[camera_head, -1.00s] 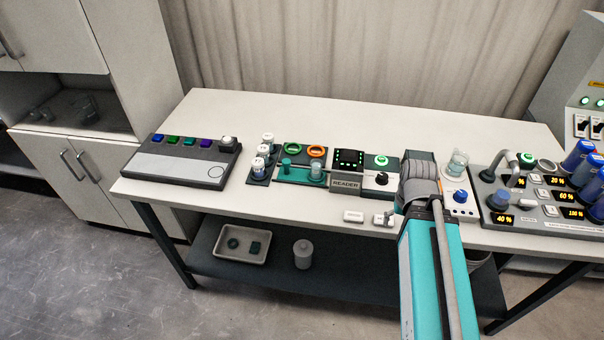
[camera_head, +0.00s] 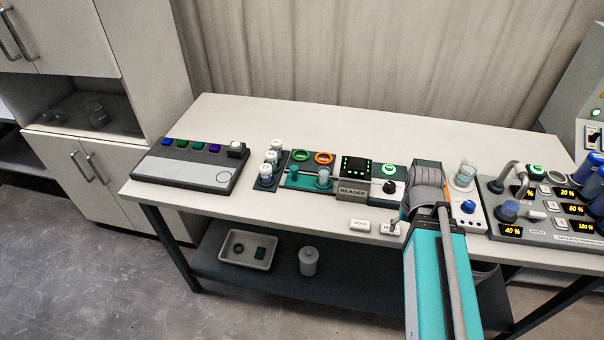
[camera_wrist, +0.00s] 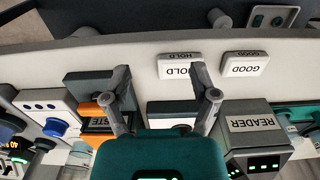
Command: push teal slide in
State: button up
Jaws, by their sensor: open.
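The teal slide (camera_head: 304,183) lies in a dark fixture on the table, left of the reader. It carries an upright teal knob (camera_head: 293,174) on its left part, and a clear cup (camera_head: 323,178) stands at its right end. Part of the teal slide shows at the right edge of the wrist view (camera_wrist: 296,111). My gripper (camera_wrist: 159,75) is open, its two grey fingers apart with no object held. It is right of the slide in the head view, where my arm hides most of it, and near the HOLD block.
The reader (camera_head: 354,190) stands between the slide and my arm. Loose HOLD (camera_wrist: 181,66) and GOOD (camera_wrist: 246,64) blocks lie by the table's front edge. White-capped vials (camera_head: 270,168) stand left of the slide. A control panel (camera_head: 540,237) fills the table's right end. The back is clear.

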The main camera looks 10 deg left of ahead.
jog(key=w+a+r+p, duration=0.4)
jog(key=w+a, duration=0.3)
notch_tip(320, 180, up, 9)
jog(key=m+p, duration=0.3)
jog(key=p, duration=0.6)
send_over(294, 167)
jog(key=shift+w+r, duration=0.1)
jog(key=shift+r, duration=0.1)
jog(key=shift+f, duration=0.15)
notch_tip(294, 167, down, 14)
jog(key=b, duration=1.3)
jog(key=shift+r+b, duration=0.25)
jog(key=shift+b, duration=0.1)
grip_shut()
